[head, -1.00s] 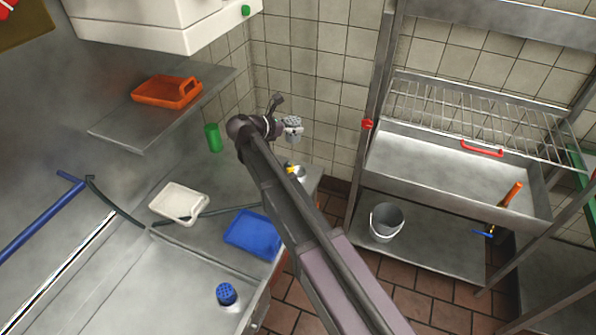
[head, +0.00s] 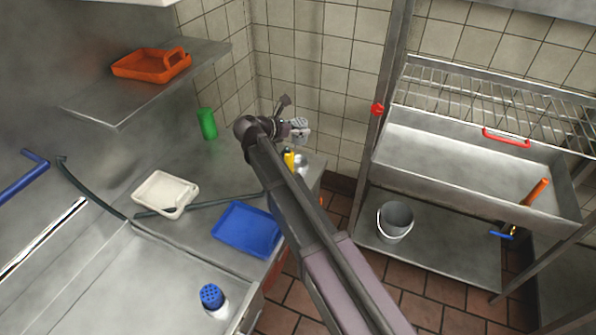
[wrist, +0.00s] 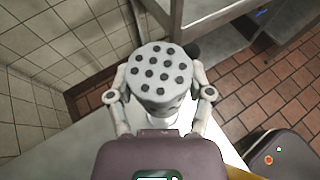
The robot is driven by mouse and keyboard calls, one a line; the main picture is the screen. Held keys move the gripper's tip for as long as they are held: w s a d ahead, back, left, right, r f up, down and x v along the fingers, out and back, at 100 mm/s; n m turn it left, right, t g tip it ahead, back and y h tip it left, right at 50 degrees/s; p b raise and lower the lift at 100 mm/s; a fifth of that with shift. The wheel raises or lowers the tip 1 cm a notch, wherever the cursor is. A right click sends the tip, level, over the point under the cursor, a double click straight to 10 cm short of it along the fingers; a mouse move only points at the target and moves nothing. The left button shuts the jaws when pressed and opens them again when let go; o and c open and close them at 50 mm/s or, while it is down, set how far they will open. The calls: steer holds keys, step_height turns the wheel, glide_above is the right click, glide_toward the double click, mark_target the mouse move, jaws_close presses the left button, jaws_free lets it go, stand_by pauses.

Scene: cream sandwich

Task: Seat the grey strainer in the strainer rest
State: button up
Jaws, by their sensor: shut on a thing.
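The grey strainer (wrist: 160,70), a pale cylinder with dark holes in its top, is between the two fingers of my gripper (wrist: 161,97) in the wrist view. My gripper is shut on it. In the head view the strainer (head: 300,124) is held upright-looking above the counter's far right corner. A small pale metal cup (head: 304,163), which may be the strainer rest, stands below it near that corner, partly behind my arm. In the wrist view something white (wrist: 160,118) shows just under the strainer, mostly hidden. The gap between them cannot be judged.
A yellow item (head: 288,158) stands beside the cup. A blue tray (head: 245,228), a white tray (head: 165,192) and a blue-topped perforated piece (head: 211,296) are on the counter. A green cylinder (head: 207,123) stands near the wall. Tiled walls border the corner.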

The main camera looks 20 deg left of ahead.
steer(key=shift+w+f, duration=0.1)
steer(key=shift+f, duration=0.35)
step_height(320, 180, down, 6)
steer(key=b, duration=0.6)
steer(key=shift+f+b, duration=0.1)
steer(key=shift+b, duration=0.2)
steer(key=shift+f, duration=0.1)
steer(key=shift+f+b, duration=1.75)
steer(key=shift+b, duration=0.1)
steer(key=shift+f, duration=0.1)
steer(key=o, duration=1.1)
